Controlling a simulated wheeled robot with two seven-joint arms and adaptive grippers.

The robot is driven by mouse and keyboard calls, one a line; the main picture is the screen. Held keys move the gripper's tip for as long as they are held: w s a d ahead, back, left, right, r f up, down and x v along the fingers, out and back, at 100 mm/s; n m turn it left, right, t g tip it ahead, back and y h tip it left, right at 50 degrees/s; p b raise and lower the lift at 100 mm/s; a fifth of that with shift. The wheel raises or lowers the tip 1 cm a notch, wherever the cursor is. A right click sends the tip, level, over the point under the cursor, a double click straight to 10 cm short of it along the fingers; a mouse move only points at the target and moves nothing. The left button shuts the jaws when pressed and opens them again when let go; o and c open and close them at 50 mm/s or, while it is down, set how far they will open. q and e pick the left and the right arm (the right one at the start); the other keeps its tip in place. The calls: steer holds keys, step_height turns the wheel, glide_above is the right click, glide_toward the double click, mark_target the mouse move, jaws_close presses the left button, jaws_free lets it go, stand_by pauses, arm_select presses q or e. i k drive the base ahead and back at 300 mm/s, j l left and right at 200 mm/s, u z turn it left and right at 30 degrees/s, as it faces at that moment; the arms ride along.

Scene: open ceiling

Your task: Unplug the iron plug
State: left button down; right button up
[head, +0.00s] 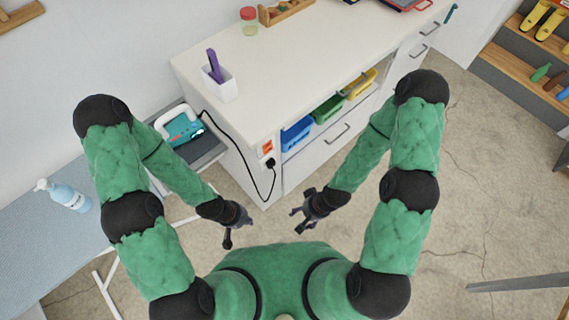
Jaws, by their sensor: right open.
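The iron (183,130), teal and white, rests on the grey end of the ironing board beside the cabinet. Its black cord (236,146) runs across the cabinet's side and hangs in a loop. The cord ends at a black plug (270,163), seated in the wall-type socket (267,148) with orange switches on the cabinet's end face. My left gripper (237,235) is below and left of the plug, apart from it and empty; its finger opening is too small to make out. My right gripper (297,220) is open and empty, below and right of the plug.
The white cabinet (300,65) carries a pen cup (221,85), a jar (249,20) and a wooden tray (283,11). Coloured bins (328,108) sit in its open shelf.

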mark_target(271, 162)
steer(key=u, duration=0.5)
steer(key=l+u, duration=0.9)
steer(key=k+l+u, duration=0.1)
steer(key=l+u, duration=0.2)
steer(key=u, duration=0.15)
steer(key=k+l+u, duration=0.15)
steer(key=l+u, duration=0.25)
steer(key=k+l, duration=0.25)
steer(key=l, duration=0.2)
steer(key=k+l+u, duration=0.1)
steer(key=k+l, duration=0.2)
steer(key=l, duration=0.15)
steer(key=k+l, duration=0.3)
steer(key=i+l+u, duration=0.05)
steer(key=l, duration=0.05)
